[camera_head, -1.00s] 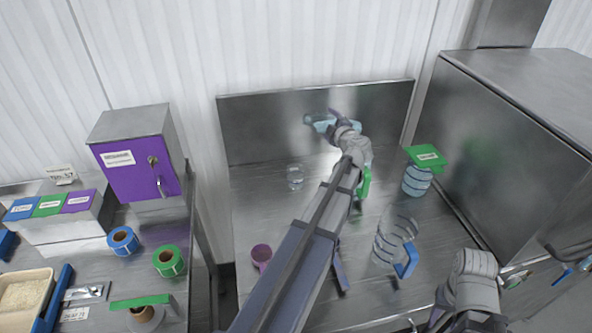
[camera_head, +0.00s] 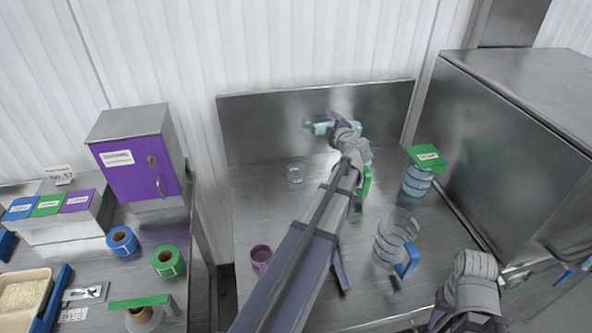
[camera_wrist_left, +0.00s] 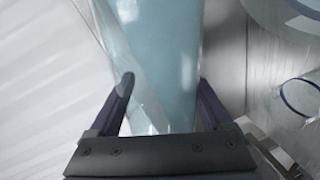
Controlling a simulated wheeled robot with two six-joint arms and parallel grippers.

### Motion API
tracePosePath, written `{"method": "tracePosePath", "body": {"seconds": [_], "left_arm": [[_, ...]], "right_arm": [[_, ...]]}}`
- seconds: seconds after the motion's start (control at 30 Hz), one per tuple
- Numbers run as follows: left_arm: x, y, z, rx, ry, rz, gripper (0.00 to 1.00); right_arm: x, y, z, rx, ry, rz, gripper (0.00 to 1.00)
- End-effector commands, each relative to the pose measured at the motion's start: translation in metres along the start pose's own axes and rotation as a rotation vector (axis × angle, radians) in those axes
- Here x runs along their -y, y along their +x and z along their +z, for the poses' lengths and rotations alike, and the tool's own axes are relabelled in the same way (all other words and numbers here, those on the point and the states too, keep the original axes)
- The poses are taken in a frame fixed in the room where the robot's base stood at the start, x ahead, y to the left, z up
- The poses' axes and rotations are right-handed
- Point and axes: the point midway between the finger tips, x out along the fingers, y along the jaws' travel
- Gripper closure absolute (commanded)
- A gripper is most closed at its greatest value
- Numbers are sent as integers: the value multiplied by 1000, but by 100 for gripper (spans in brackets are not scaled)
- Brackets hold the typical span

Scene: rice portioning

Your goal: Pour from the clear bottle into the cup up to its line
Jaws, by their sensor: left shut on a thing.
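My left gripper (camera_head: 338,122) is shut on the clear bottle (camera_head: 320,126), which holds pale blue liquid. The bottle lies nearly level in the air near the back panel, its free end pointing left. In the left wrist view the bottle (camera_wrist_left: 160,60) fills the space between the two fingers.
A clear pitcher with a blue handle (camera_head: 392,240) and a clear ringed jar (camera_head: 417,182) under a green sign (camera_head: 427,156) stand to the right. A purple cup (camera_head: 261,256) is at the front left. A large steel cabinet (camera_head: 520,130) bounds the right side.

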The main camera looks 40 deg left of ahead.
Motion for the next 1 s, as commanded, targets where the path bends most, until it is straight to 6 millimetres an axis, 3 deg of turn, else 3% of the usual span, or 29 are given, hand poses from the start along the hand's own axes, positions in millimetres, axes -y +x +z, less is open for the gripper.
{"method": "tracePosePath", "body": {"seconds": [1.0], "left_arm": [[8,2,-1,16,-72,1,100]], "right_arm": [[1,7,0,0,0,0,50]]}}
